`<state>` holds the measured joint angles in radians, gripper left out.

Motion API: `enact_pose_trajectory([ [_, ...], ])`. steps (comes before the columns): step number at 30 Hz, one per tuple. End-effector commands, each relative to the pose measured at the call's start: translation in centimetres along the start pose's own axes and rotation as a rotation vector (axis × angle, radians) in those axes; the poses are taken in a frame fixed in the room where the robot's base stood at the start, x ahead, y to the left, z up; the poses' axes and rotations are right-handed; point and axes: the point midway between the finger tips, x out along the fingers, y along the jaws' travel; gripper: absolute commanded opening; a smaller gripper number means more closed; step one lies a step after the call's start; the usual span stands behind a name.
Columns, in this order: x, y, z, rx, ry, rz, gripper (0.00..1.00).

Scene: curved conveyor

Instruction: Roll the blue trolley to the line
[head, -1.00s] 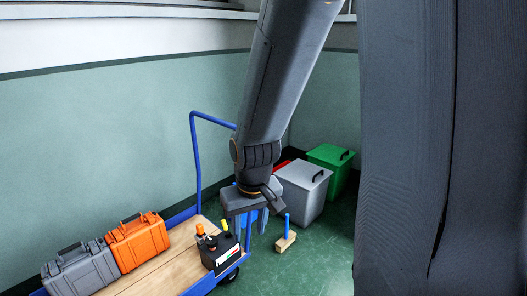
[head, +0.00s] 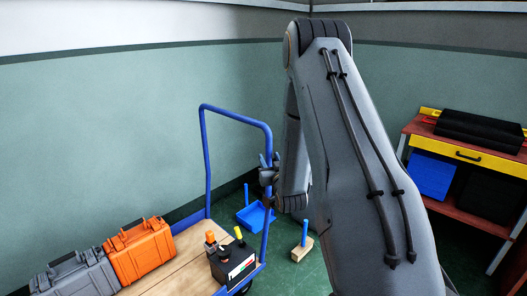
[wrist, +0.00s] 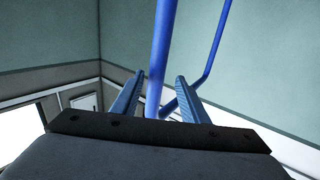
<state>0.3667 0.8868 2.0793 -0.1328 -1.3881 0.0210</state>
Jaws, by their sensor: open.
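The blue trolley (head: 183,248) stands at the left in the head view, with a wooden deck and an upright blue tube handle (head: 206,160). My gripper (head: 268,168) is at the near right upright of this handle, partly covered by my own arm. In the wrist view the handle tube (wrist: 161,45) passes between the two blue fingers of my gripper (wrist: 158,92), which are open with gaps on both sides. The other handle upright shows farther right there. I see no floor line in any view.
A blue dustpan (head: 256,216) and a wooden-block brush (head: 303,249) lie on the floor behind. A workbench (head: 459,148) stands right. The green wall is close behind the trolley.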

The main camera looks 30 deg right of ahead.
Motion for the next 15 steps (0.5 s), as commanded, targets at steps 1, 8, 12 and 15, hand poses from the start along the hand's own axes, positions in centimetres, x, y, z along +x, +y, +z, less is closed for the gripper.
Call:
enact_pose_trajectory([
  [1, 0.2, 0.3, 0.0, 0.0, 0.008, 0.003, 0.4],
  [8, 3.1, 0.8, -0.1, 0.0, 0.011, 0.008, 0.4],
  [12, 5.2, 0.7, -0.1, 0.001, 0.011, 0.008, 0.4],
  [15, 6.5, 0.7, -0.1, 0.001, 0.01, 0.007, 0.4],
])
